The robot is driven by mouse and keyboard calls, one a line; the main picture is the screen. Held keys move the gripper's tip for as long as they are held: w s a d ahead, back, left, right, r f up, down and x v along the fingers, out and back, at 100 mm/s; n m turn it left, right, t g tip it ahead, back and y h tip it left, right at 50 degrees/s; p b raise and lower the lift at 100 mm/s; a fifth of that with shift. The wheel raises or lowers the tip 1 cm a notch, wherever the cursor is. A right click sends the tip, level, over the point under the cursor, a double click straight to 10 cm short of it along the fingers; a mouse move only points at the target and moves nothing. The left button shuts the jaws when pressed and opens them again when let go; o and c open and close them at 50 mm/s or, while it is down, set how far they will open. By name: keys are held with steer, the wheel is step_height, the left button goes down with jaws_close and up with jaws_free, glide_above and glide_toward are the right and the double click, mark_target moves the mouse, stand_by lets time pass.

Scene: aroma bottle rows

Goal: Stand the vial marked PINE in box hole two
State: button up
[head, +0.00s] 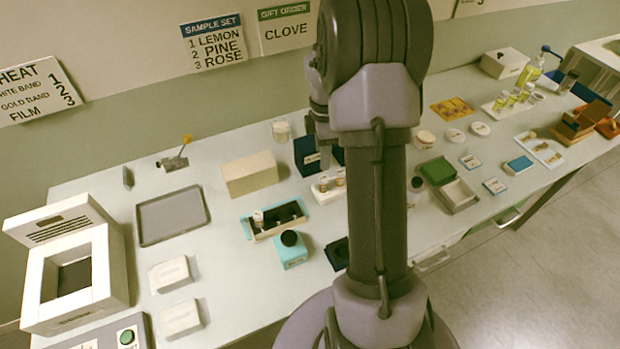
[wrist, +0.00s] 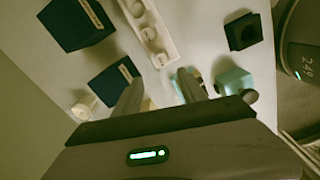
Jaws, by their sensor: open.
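A small teal box (head: 262,234) with a dark insert stands left of my arm in the head view. A light-capped vial (head: 258,217) stands at its left end, and dark openings show to the right. Part of the box, with a capped vial (wrist: 197,78), shows by my right finger in the wrist view. No vial label is readable, so I cannot tell which is PINE. My gripper (wrist: 161,88) is open, with nothing seen between its fingers.
A teal bottle with a black knob (head: 291,252) stands just in front of the box. Navy blocks (head: 306,155) and a cream box (head: 250,174) stand behind. A dark square holder (wrist: 243,32) lies nearby. A wall sign (head: 211,42) lists LEMON, PINE, ROSE.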

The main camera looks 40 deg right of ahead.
mark_target(324, 177)
step_height(324, 177, down, 6)
steer(key=shift+f+b, duration=0.2)
steer(key=shift+b, duration=0.55)
steer(key=f, duration=0.2)
steer(key=f+b, duration=0.2)
steer(key=f, duration=0.1)
steer(key=shift+s+d+f, duration=0.2)
steer(key=shift+s+f, duration=0.15)
steer(key=shift+r, duration=0.1)
jaws_close()
